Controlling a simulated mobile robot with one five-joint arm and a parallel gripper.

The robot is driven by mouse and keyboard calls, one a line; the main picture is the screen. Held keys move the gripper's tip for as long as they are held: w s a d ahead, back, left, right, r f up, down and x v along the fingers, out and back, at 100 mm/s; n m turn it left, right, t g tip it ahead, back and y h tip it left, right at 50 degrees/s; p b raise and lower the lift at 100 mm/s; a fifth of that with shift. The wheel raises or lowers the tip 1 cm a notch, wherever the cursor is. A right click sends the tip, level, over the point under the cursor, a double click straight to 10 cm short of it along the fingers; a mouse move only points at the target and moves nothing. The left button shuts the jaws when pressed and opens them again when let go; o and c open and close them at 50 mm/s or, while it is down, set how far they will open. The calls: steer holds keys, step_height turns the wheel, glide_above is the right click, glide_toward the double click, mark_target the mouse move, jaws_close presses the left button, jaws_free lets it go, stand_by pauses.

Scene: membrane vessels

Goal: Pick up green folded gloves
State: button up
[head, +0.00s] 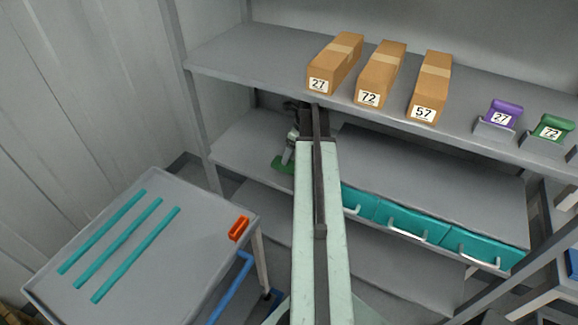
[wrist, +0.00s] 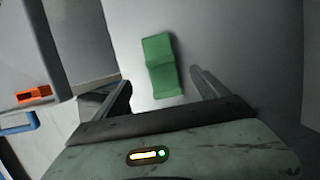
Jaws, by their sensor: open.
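The green folded gloves (wrist: 162,66) lie on a grey shelf surface (wrist: 225,40) in the wrist view, just beyond and between my gripper's fingers. In the head view a part of the green gloves (head: 282,165) shows on the middle shelf, left of my arm, and the rest is hidden. My gripper (wrist: 160,90) is open and empty, with one dark finger on each side of the gloves' near end. In the head view my gripper (head: 291,148) is partly hidden behind my own arm. I cannot tell whether the fingers touch the shelf.
Brown boxes (head: 380,75) stand on the top shelf above, with a purple item (head: 505,112) and a green item (head: 552,130) to their right. Teal drawers (head: 412,220) hang below right. A grey table (head: 185,250) with teal strips and an orange piece (head: 238,228) stands left.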

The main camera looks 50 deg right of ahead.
steer(key=shift+b+x, duration=1.15)
steer(key=shift+x, duration=0.25)
steer(key=b+x, duration=0.5)
steer(key=shift+d+f, duration=0.15)
steer(key=shift+f, duration=0.1)
steer(key=shift+r, duration=0.2)
steer(key=c, duration=1.5)
steer(key=shift+o, duration=0.2)
steer(key=shift+w+r+p, duration=0.2)
steer(key=shift+r+p, duration=0.4)
step_height(320, 180, up, 7)
steer(key=p, duration=0.6)
steer(key=shift+f+p, duration=0.25)
steer(key=shift+p, duration=0.05)
steer(key=w+a, duration=0.2)
steer(key=w, duration=0.7)
steer(key=w+a, duration=0.3)
steer(key=w, duration=0.6)
steer(key=shift+w+a+f+b, duration=0.3)
steer(key=shift+w+f+b, duration=0.05)
steer(key=shift+w, duration=0.05)
